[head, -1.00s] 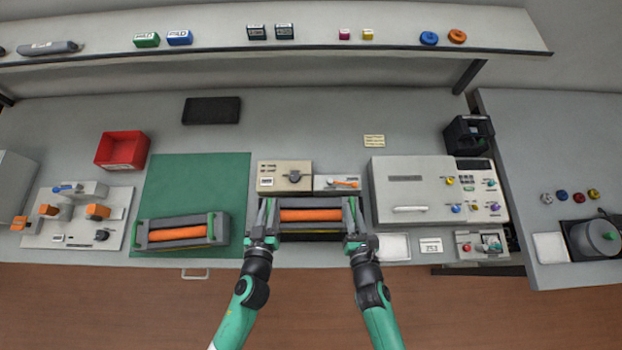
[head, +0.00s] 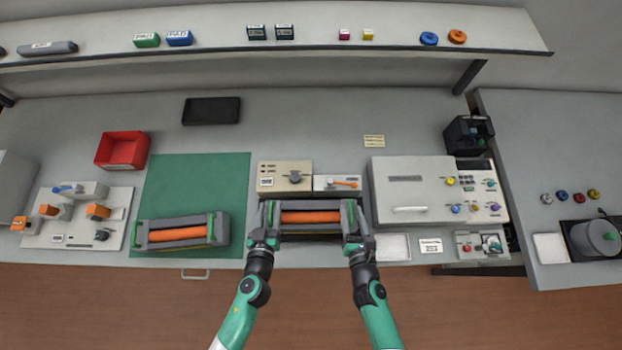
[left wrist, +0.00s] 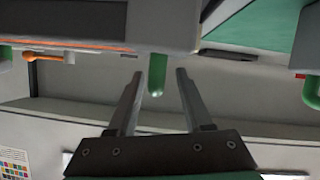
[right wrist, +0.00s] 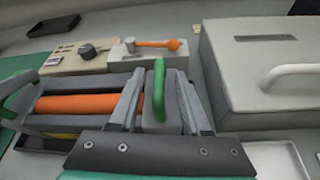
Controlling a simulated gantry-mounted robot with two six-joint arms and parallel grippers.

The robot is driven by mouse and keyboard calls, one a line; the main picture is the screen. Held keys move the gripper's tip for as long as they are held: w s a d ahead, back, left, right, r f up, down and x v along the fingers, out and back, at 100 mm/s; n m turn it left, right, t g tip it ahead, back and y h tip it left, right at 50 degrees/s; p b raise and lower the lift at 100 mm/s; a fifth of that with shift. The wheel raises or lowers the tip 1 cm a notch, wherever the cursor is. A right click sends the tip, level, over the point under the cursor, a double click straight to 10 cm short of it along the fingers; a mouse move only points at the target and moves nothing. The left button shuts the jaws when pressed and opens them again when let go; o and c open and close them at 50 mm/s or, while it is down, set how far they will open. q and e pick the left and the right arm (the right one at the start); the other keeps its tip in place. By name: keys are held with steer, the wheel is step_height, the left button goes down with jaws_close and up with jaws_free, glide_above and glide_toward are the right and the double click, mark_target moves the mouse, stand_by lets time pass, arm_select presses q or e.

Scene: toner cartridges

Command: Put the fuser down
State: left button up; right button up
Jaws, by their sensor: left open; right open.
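The fuser, a grey frame with an orange roller (head: 310,217), is level at the front middle of the bench, over a dark base. It also shows in the right wrist view (right wrist: 75,103). My left gripper (head: 264,238) is open at the fuser's left end; in the left wrist view a green handle (left wrist: 157,75) lies between its spread fingers. My right gripper (head: 357,238) is open at the right end, its fingers either side of the other green handle (right wrist: 159,90). The fuser's underside is mostly hidden.
A second, similar fuser (head: 182,233) lies on the green mat (head: 200,175) to the left. A beige box with a knob (head: 285,176) and a panel with an orange lever (head: 337,184) stand just behind. A grey printer (head: 410,190) and white tray (head: 393,247) are to the right.

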arm_select(q)
steer(key=shift+s, duration=0.1)
steer(key=v, duration=1.2)
arm_select(e)
steer(key=v, duration=1.2)
arm_select(q)
steer(key=shift+a, duration=0.1)
